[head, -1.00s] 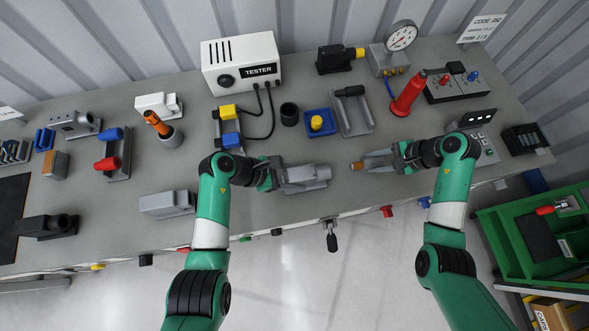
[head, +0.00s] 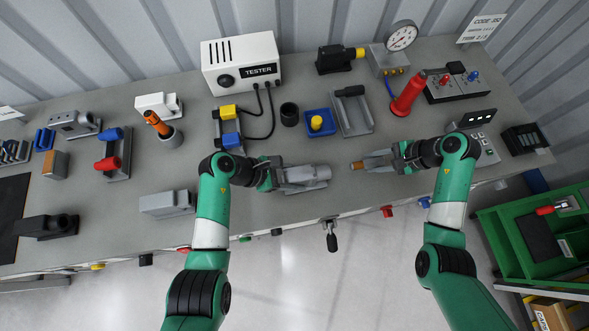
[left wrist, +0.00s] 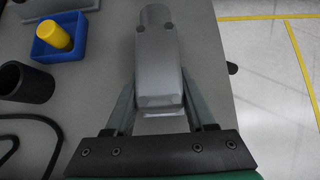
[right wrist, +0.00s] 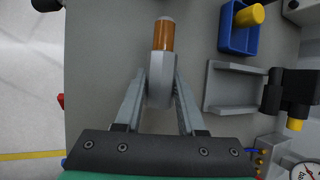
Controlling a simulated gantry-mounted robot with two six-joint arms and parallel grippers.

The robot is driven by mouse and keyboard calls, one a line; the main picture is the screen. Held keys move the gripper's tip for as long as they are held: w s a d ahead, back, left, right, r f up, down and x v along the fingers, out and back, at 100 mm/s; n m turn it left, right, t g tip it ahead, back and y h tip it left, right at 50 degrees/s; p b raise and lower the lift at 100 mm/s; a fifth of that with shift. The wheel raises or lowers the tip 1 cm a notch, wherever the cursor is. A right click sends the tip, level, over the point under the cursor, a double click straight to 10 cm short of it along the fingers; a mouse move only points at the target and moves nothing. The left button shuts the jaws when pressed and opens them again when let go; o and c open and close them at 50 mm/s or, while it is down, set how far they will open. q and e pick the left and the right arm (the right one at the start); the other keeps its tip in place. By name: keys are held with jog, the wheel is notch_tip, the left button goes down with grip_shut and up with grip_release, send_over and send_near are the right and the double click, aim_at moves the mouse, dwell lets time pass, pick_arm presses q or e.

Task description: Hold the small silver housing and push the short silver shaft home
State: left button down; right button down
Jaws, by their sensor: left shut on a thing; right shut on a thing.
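The small silver housing (head: 308,174) lies on or just above the bench top in the head view. My left gripper (head: 284,178) is shut on its near end, and its round nose points right. In the left wrist view the housing (left wrist: 156,62) sits between both fingers. My right gripper (head: 381,161) is shut on the short silver shaft, whose copper-orange end (head: 358,165) points left at the housing. In the right wrist view the shaft's silver body (right wrist: 160,80) is between the fingers. A short gap separates the shaft's tip from the housing's nose. The housing's bore is not visible.
Behind the grippers stand a blue tray with a yellow knob (head: 318,123), a grey bracket (head: 352,118), a black cup (head: 289,114) and a red handle (head: 407,98). A grey block (head: 167,204) lies left. The bench's front edge runs close below both grippers.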

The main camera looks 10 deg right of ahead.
aim_at(365, 165)
dwell(0.3)
jog(key=shift+w+a+f, duration=0.1)
jog(key=shift+a+f, duration=0.05)
jog(key=shift+a, duration=2.25)
jog(key=shift+a, duration=0.45)
jog(key=shift+a, duration=1.7)
jog(key=shift+w+a, duration=0.1)
jog(key=shift+a, duration=0.05)
jog(key=shift+d, duration=0.2)
jog(key=shift+d, duration=2.35)
